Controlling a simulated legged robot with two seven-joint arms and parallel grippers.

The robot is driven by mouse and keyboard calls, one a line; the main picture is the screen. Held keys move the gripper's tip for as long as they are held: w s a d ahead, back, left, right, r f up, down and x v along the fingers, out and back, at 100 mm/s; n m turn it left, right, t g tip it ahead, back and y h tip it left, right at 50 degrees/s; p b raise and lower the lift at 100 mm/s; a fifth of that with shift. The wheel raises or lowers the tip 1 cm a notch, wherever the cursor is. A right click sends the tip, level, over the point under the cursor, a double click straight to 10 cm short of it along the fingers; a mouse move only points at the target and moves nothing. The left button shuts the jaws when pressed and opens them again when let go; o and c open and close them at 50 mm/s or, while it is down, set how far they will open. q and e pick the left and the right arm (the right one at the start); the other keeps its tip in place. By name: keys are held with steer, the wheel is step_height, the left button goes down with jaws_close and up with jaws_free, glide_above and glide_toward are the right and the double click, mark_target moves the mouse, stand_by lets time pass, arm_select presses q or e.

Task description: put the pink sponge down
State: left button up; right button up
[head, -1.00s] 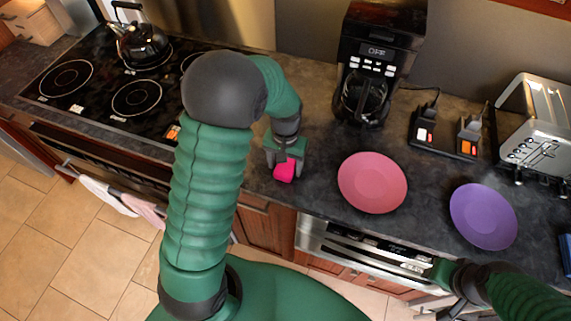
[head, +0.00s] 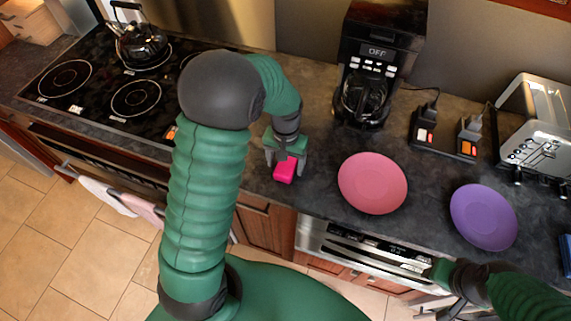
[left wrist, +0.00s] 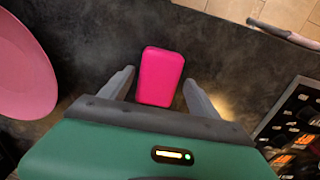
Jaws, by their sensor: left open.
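The pink sponge (head: 285,169) lies on the dark countertop, left of the pink plate. It also shows in the left wrist view (left wrist: 160,76). My left gripper (head: 286,160) is just above it. In the left wrist view its two fingers (left wrist: 158,95) are spread, one on each side of the sponge, with a gap on both sides. My right gripper (head: 455,300) is low at the right, by the drawer microwave below the counter; its fingers are too dark and small to read.
A pink plate (head: 372,183) and a purple plate (head: 483,217) lie to the right. A coffee maker (head: 372,70), a dark block with switches (head: 445,135) and a toaster (head: 540,120) stand behind. The stove (head: 110,90) with a kettle (head: 140,42) is at left.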

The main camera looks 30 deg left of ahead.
mark_target(285, 164)
arm_select(q)
step_height(285, 164, up, 11)
steer(key=s+d+f+m+t, duration=0.2)
steer(key=s+d+f, duration=0.4)
steer(key=s, duration=0.3)
steer(key=shift+s+d+m+t, duration=0.15)
steer(key=shift+d+m+t, duration=0.25)
steer(key=shift+d, duration=0.3)
